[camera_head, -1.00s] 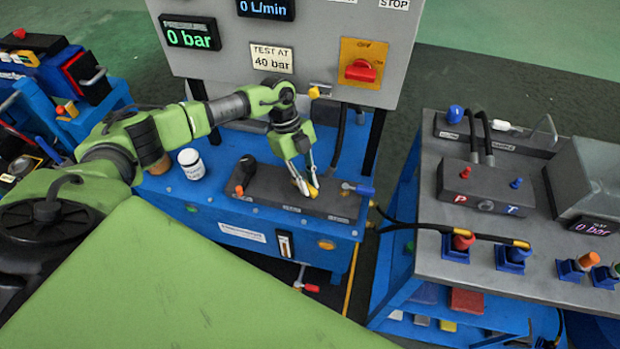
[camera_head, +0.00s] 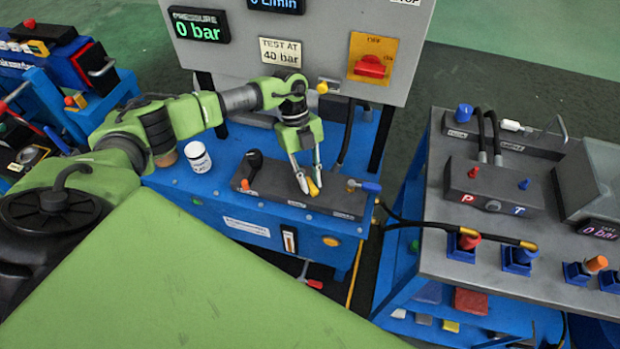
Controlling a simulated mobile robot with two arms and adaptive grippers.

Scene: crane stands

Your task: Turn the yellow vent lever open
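The yellow vent lever (camera_head: 314,188) is a small yellow handle on the dark grey valve block on top of the blue bench. My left gripper (camera_head: 309,186) reaches down to it from above, with its two pale fingertips at the lever. The fingers stand apart and the yellow shows between and below the tips. The tips partly cover the lever, and I cannot tell whether they press on it. My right gripper is not in view.
A white jar (camera_head: 198,157) stands left. The grey panel with a red switch (camera_head: 370,67) rises behind. Another stand (camera_head: 450,245) is at right.

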